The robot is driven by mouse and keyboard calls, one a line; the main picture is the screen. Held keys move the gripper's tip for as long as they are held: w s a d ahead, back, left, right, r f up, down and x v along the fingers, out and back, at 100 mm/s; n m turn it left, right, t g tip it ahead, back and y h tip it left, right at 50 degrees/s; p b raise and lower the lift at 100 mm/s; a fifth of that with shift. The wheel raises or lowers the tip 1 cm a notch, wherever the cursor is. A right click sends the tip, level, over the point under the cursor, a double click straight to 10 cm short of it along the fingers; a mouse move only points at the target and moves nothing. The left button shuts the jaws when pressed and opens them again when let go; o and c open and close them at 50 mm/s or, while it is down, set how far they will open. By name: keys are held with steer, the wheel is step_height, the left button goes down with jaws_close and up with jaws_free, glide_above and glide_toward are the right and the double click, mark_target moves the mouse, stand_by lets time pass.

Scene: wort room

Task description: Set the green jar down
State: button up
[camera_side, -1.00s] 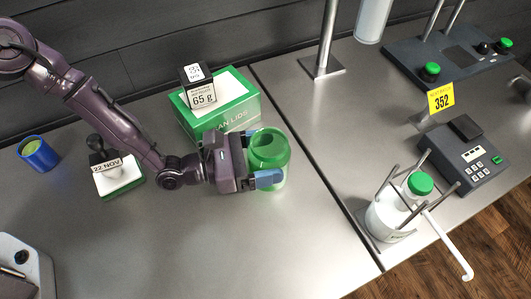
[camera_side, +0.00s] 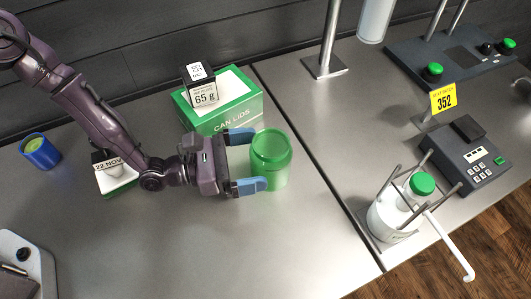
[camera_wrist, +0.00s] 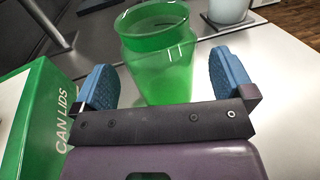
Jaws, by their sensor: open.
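The green jar (camera_side: 270,160) is translucent, open-topped and stands upright on the grey metal table, just right of my gripper (camera_side: 247,160). In the wrist view the jar (camera_wrist: 158,60) stands ahead of my open gripper (camera_wrist: 170,88), centred between the two blue fingers. The fingertips look level with or just short of the jar's near side. I see a gap on each side, so the fingers appear apart from it.
A green and white can lids box (camera_side: 235,105) with a 65 g block (camera_side: 203,90) on it stands behind my gripper. A stamp (camera_side: 115,175) and a blue cup (camera_side: 40,152) are at left. The table front of the jar is clear. A seam (camera_side: 310,165) runs right of the jar.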

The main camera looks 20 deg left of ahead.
steer(key=shift+r+v, duration=0.25)
steer(key=shift+v, duration=0.75)
step_height(320, 180, up, 7)
steer(key=shift+d+f, duration=0.15)
steer(key=shift+f, duration=0.05)
steer(key=s+a+r+m+g+y, duration=0.1)
steer(key=s+a+r+m+g, duration=0.3)
steer(key=r+m, duration=0.4)
steer(key=s+a+r+m+g, duration=0.1)
steer(key=s+r+m+g, duration=0.4)
steer(key=m+g, duration=0.3)
steer(key=s+a+r+m+t+y, duration=0.2)
steer(key=s+a+r+y, duration=0.1)
steer(key=a, duration=0.5)
steer(key=s+a+r+m+t+y, duration=0.3)
steer(key=a+y, duration=0.3)
steer(key=a, duration=0.3)
steer(key=s+a+r+m+t+y, duration=0.3)
steer(key=s+a+r+y, duration=0.1)
steer(key=a, duration=0.5)
steer(key=shift+y, duration=0.7)
steer(key=shift+a+r, duration=0.1)
steer(key=shift+a, duration=0.05)
